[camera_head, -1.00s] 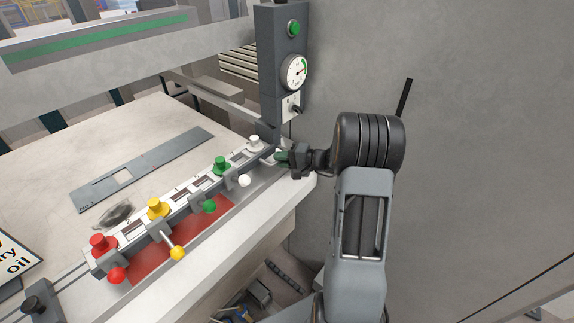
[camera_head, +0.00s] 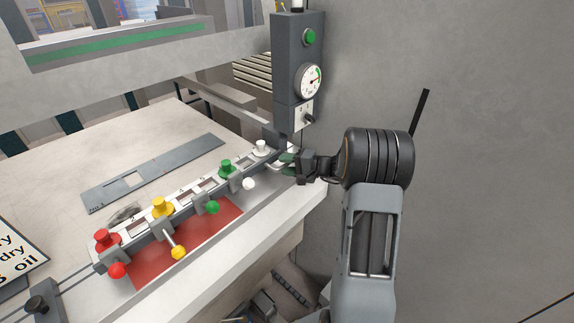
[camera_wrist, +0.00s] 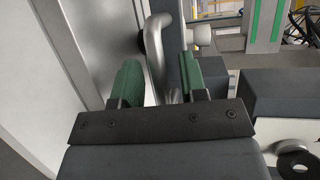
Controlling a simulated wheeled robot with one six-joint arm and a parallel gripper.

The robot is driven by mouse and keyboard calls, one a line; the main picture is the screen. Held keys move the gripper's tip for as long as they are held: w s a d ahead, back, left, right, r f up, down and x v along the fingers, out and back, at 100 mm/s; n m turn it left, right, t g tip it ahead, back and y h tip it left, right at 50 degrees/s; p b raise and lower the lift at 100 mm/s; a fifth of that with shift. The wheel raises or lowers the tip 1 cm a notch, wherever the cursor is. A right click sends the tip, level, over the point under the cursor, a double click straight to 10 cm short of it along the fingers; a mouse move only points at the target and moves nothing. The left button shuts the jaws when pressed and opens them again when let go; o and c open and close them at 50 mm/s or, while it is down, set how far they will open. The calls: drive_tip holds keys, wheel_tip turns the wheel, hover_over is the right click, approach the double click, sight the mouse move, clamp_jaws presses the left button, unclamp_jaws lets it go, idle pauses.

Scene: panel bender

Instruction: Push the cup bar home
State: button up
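The cup bar (camera_head: 135,233) is a long pale bar lying slantwise on the machine table. It carries red, yellow, green and white cups, each with a ball-ended lever in front. A bent metal handle (camera_wrist: 155,52) is at its right end; it is small in the head view. My gripper (camera_head: 287,160) is at this right end. In the wrist view its two green-padded fingers (camera_wrist: 158,80) stand apart on either side of the handle. A narrow gap seems to show beside it, so I see no firm grip.
A grey post (camera_head: 290,85) with green button, dial gauge and switch rises just behind the bar's right end. A red patch (camera_head: 190,240) lies in front of the bar. A flat grey plate (camera_head: 160,172) lies behind it. A black knob (camera_head: 40,303) is at lower left.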

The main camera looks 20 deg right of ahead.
drive_tip(key=b+v, duration=0.2)
drive_tip(key=v, duration=1.1)
drive_tip(key=shift+s+d+b, duration=0.2)
drive_tip(key=shift+s+b, duration=0.1)
drive_tip(key=shift+r, duration=0.15)
drive_tip(key=shift+d+r, duration=0.1)
drive_tip(key=shift+r, duration=0.05)
drive_tip(key=shift+c, duration=0.7)
drive_tip(key=s+d+h+p, duration=0.1)
drive_tip(key=p, duration=0.1)
drive_tip(key=s+d+r+m+t+h+p, duration=0.1)
drive_tip(key=d+p, duration=0.1)
drive_tip(key=shift+s+t, duration=0.2)
drive_tip(key=shift+t, duration=0.1)
drive_tip(key=c, duration=0.4)
drive_tip(key=shift+f, duration=0.15)
clamp_jaws()
drive_tip(key=p+x, duration=0.4)
drive_tip(key=x, duration=1)
drive_tip(key=shift+d+f, duration=0.2)
drive_tip(key=shift+d, duration=0.1)
drive_tip(key=shift+w, duration=0.15)
drive_tip(key=shift+w, duration=0.1)
